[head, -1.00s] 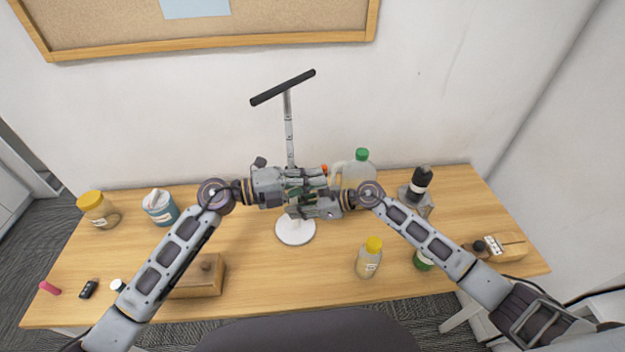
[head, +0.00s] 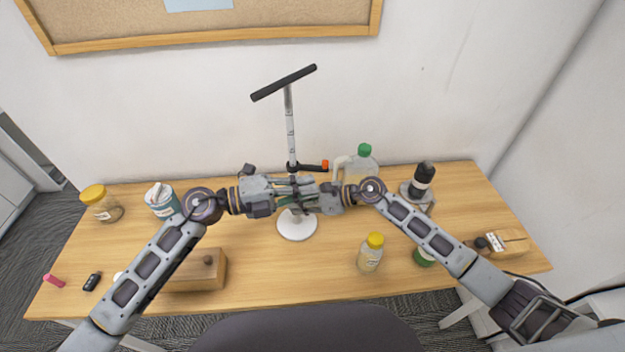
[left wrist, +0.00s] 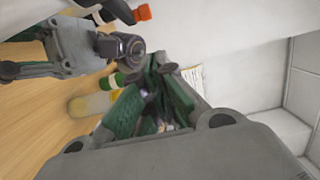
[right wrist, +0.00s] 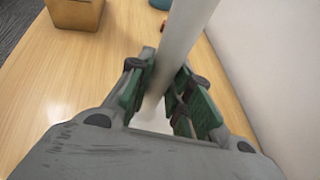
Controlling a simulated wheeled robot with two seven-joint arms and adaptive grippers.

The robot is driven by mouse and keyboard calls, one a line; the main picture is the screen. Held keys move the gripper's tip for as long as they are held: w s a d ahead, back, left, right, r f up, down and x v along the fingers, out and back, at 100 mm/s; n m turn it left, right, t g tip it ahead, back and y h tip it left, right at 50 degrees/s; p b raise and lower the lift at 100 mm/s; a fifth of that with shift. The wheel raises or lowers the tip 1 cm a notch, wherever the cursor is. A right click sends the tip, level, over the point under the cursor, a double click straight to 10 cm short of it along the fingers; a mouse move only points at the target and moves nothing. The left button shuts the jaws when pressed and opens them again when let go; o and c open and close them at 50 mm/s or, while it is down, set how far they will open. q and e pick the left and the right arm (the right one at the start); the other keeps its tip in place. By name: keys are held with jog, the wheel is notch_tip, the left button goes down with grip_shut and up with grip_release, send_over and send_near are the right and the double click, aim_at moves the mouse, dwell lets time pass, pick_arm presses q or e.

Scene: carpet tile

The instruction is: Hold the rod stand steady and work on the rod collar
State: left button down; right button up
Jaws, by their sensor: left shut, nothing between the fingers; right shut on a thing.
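The rod stand has a round white base (head: 297,225), an upright pale rod (head: 290,125) and a black crossbar (head: 284,82) on top. The rod collar (head: 308,168) is a dark piece on the rod with an orange-tipped handle (head: 325,164) pointing right. The orange tip also shows in the left wrist view (left wrist: 143,12). My left gripper (head: 308,184) is shut and empty, just below the collar and in front of the rod. My right gripper (head: 297,202) is shut on the rod below the collar; the right wrist view shows the rod between its fingers (right wrist: 165,105). The grippers hide part of the rod.
A green-capped jug (head: 364,163) stands close behind my right wrist. A yellow-capped bottle (head: 370,253) stands in front. A wooden box (head: 198,272), a yellow-lidded jar (head: 101,204) and a tub (head: 161,199) are on the left. The table (head: 270,280) is clear at front middle.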

pick_arm(q)
jog(key=s+a, duration=0.2)
jog(key=a, duration=0.6)
jog(key=shift+s+a, duration=0.25)
jog(key=shift+s, duration=0.1)
pick_arm(e)
jog(key=o, duration=1)
jog(key=shift+d, duration=0.15)
jog(key=shift+v, duration=5.9)
pick_arm(q)
jog(key=shift+r, duration=0.1)
pick_arm(e)
jog(key=shift+r, duration=0.1)
pick_arm(q)
notch_tip(320, 180, up, 9)
jog(key=p, duration=0.9)
pick_arm(e)
notch_tip(320, 180, up, 9)
